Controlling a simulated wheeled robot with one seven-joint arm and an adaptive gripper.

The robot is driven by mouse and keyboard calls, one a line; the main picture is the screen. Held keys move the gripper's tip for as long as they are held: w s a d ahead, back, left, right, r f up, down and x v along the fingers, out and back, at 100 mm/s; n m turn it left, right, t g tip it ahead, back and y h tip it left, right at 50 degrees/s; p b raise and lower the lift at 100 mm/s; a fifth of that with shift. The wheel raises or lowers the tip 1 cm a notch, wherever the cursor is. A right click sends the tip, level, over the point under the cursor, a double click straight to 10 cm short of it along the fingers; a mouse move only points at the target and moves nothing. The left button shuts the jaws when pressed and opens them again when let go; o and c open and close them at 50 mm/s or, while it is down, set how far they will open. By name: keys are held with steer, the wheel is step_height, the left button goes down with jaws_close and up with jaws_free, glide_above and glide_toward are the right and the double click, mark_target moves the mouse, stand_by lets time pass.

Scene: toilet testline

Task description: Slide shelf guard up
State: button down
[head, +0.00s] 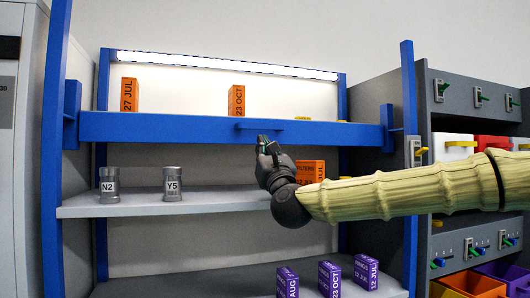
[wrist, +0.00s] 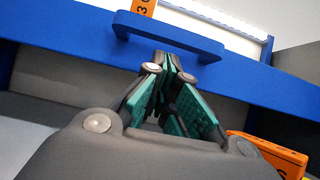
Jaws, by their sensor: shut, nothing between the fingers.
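The shelf guard (head: 330,133) is a blue bar across the front of the shelf unit, between two blue uprights, at the height of the upper shelf. It has a blue handle (head: 275,126) on it; in the wrist view the handle (wrist: 165,32) is a bracket across the top middle. My gripper (head: 263,140) is in front of the guard just below the handle. In the wrist view its closed fingertips (wrist: 170,58) reach up to the underside of the handle; whether they touch it I cannot tell. Nothing is between the fingers.
Orange boxes (head: 236,100) stand on the upper shelf behind the guard. Grey canisters (head: 172,184) and an orange box (head: 311,171) are on the middle shelf. Purple boxes (head: 329,278) are on the lower shelf. A grey cabinet (head: 470,110) with coloured bins stands at right.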

steer(key=shift+w+a+r, duration=0.1)
steer(key=shift+w+r, duration=0.05)
steer(key=shift+r, duration=0.5)
step_height(320, 180, up, 7)
steer(key=b, duration=0.1)
steer(key=shift+r, duration=0.2)
steer(key=shift+f, duration=0.15)
steer(key=f+b, duration=0.2)
steer(key=b, duration=0.1)
steer(key=f+b, duration=0.2)
steer(key=shift+s+d, duration=0.25)
steer(key=shift+s, duration=0.15)
steer(key=b, duration=0.4)
glide_toward(262, 127)
steer(key=shift+v, duration=0.9)
steer(key=shift+a, duration=0.1)
